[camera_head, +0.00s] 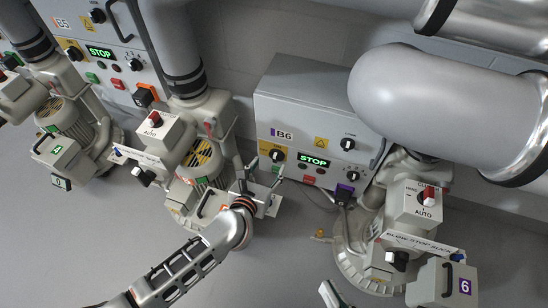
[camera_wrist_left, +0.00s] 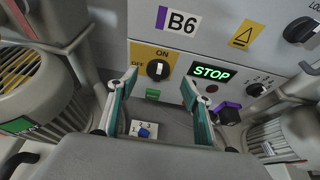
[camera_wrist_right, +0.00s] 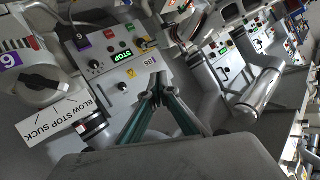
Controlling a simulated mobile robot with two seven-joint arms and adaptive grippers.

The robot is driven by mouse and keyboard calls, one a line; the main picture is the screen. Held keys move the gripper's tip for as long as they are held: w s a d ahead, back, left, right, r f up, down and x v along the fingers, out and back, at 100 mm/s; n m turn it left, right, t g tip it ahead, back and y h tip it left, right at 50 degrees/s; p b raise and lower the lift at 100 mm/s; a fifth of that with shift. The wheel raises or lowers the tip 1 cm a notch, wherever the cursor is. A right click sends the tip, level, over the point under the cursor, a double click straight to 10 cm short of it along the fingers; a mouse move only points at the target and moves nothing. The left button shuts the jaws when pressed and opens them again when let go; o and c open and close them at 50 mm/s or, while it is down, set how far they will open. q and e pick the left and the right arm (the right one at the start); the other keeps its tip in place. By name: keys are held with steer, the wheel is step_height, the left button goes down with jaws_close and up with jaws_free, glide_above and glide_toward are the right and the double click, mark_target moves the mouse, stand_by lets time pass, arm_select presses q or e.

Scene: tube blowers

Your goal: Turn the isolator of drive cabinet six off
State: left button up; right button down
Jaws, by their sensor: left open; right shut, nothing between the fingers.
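Drive cabinet B6 (camera_head: 312,118) is a grey box with a purple-striped B6 label. Its isolator (camera_wrist_left: 158,69) is a black rotary knob on a yellow plate at the cabinet's lower left front. The knob stands upright with its pale mark toward ON; OFF is at the plate's left. My left gripper (camera_wrist_left: 159,80) is open, its two fingers apart on either side of the isolator in the left wrist view, not visibly touching it. The isolator also shows in the head view (camera_head: 276,155), just beyond the left fingers. My right gripper (camera_wrist_right: 158,92) is shut and empty, away from the cabinet.
A green STOP display (camera_wrist_left: 211,73), a green button (camera_wrist_left: 153,94) and another black knob (camera_wrist_left: 301,29) share the cabinet front. A large grey pipe (camera_head: 450,110) hangs at the right. The blower marked 6 (camera_head: 420,208) stands below it. Cabinet B5 (camera_head: 85,45) is at the left.

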mark_target(275, 153)
arm_select(q)
steer(key=b+x, duration=0.1)
steer(key=x, duration=0.1)
steer(key=b+x, duration=0.1)
steer(key=x, duration=0.2)
steer(key=shift+s+f, duration=0.15)
steer(key=shift+f, duration=0.2)
steer(key=shift+w+d+f+b, duration=0.1)
steer(key=shift+w+d+b, duration=0.15)
steer(key=shift+w, duration=0.65)
arm_select(e)
steer(key=a+m, duration=0.1)
steer(key=m, duration=0.1)
steer(key=a+m, duration=0.1)
steer(key=shift+s+a+f+m+t, duration=0.15)
steer(key=shift+s+a+m+t, duration=0.15)
steer(key=shift+a, duration=0.05)
arm_select(q)
steer(key=c, duration=1)
steer(key=shift+a+r, duration=0.1)
steer(key=shift+r, duration=0.2)
jaws_close()
arm_select(e)
steer(key=shift+s, duration=0.1)
